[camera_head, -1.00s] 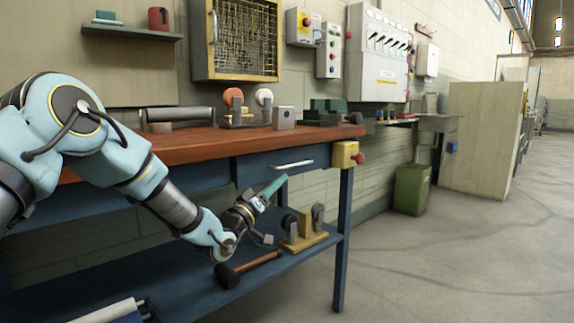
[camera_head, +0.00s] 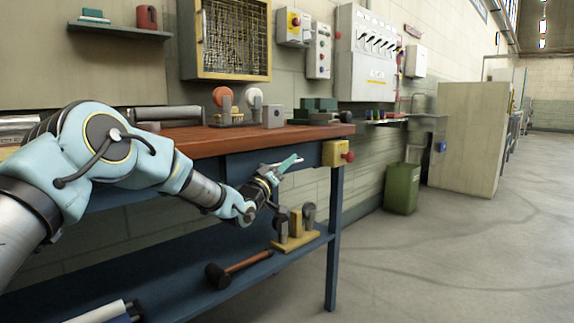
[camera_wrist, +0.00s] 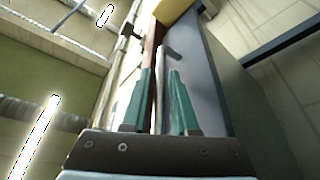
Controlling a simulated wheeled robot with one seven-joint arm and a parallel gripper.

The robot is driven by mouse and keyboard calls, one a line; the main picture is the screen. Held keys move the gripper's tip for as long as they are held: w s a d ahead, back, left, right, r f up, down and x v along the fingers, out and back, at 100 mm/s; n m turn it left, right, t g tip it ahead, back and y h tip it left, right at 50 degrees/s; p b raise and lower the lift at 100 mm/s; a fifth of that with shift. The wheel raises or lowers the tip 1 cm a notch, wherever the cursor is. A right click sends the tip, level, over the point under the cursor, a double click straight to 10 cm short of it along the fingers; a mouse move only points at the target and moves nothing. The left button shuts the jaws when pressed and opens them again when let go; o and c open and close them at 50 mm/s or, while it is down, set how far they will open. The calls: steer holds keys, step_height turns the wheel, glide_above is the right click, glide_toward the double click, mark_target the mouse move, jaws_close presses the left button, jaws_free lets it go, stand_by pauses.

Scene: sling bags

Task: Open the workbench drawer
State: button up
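The drawer (camera_head: 240,167) is the blue front under the wooden top of the workbench (camera_head: 215,143). It looks flush with the bench frame. In the head view my gripper (camera_head: 288,163), with green fingers, is at the drawer's pale handle (camera_head: 268,162) and partly covers it. In the wrist view the handle (camera_wrist: 160,85) runs between the two green fingers of my gripper (camera_wrist: 161,75), in front of the blue-grey drawer face (camera_wrist: 215,85). The fingers are parted, one on each side of the handle, with a narrow gap. Firm contact is not visible.
A yellow box with a red button (camera_head: 337,153) sits at the bench corner, close right of my gripper. A hammer (camera_head: 238,267) and a yellow-based fixture (camera_head: 295,240) lie on the lower shelf (camera_head: 180,287). A green bin (camera_head: 402,188) stands right; the floor in front is clear.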

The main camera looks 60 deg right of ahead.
steer(key=shift+c, duration=0.2)
jaws_close()
stand_by(1.1)
